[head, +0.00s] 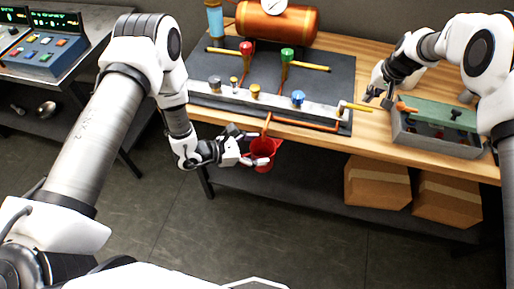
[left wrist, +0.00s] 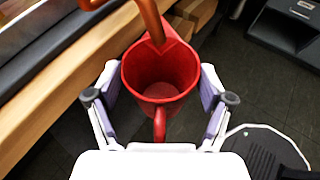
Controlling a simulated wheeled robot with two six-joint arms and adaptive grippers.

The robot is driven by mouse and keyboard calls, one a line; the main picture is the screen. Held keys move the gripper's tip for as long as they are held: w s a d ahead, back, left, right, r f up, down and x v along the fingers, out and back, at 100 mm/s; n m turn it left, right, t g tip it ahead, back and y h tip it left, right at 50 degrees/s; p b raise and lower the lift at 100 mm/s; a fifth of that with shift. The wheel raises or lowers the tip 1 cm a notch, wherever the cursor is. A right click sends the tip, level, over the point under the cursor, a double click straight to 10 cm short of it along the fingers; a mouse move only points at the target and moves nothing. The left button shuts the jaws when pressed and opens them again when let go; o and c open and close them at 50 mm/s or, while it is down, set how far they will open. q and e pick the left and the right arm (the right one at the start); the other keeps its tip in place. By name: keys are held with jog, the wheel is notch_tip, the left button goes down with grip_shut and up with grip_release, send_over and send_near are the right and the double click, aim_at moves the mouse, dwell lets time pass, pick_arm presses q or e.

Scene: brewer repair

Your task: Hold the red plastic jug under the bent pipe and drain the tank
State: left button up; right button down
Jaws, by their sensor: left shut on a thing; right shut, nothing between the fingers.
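The red plastic jug (head: 262,153) is off the front edge of the bench in the head view. My left gripper (head: 246,158) is shut on it. In the left wrist view the jug (left wrist: 160,80) stands between the two fingers, mouth towards the camera, and no liquid is seen inside. The bent pipe (left wrist: 155,25) comes down over the jug's far rim; its end overlaps the mouth. In the head view the copper tank (head: 277,22) lies at the back of the bench with a gauge on top. My right gripper (head: 376,97) is shut and empty near a yellow-handled lever.
A metal manifold with several knobs (head: 255,93) runs along the bench front. Red and green valves with yellow handles stand behind it. A grey-green toolbox (head: 440,133) sits at the right. Cardboard boxes (head: 377,185) are on the lower shelf. A control panel (head: 40,55) stands at far left.

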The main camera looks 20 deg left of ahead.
aim_at(366, 111)
jog(key=shift+f, duration=0.7)
jog(key=shift+s+d, duration=0.2)
jog(key=shift+s, duration=1.05)
jog(key=shift+s, duration=0.6)
